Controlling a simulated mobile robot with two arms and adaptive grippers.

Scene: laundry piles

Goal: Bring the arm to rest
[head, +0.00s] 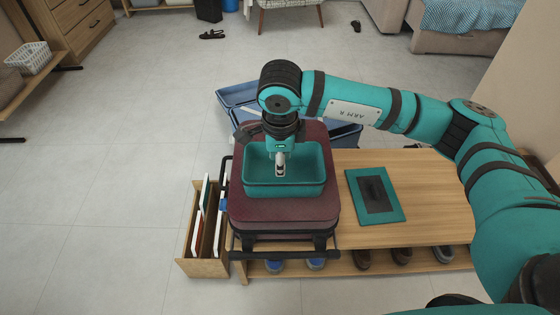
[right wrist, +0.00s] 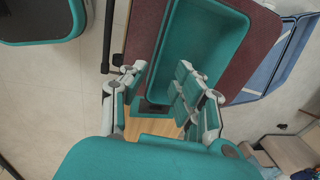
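My right arm reaches in from the right in the head view, with its gripper (head: 281,165) pointing down over a teal open bin (head: 285,188). In the right wrist view my gripper (right wrist: 160,78) has its two fingers spread apart, with nothing visibly clamped between them. The bin (right wrist: 212,35) lies just beyond and below the fingers there; whether they touch its rim I cannot tell. The bin looks empty in the parts that show. It stands on a maroon, suitcase-like block (head: 280,219). My left gripper is not in view.
A wooden bench (head: 430,185) bears a teal board with a black centre (head: 377,194); shoes (head: 400,256) stand beneath. A wooden holder (head: 205,265) stands left of the block. Blue crates (head: 238,95) lie behind. The tiled floor at left is clear.

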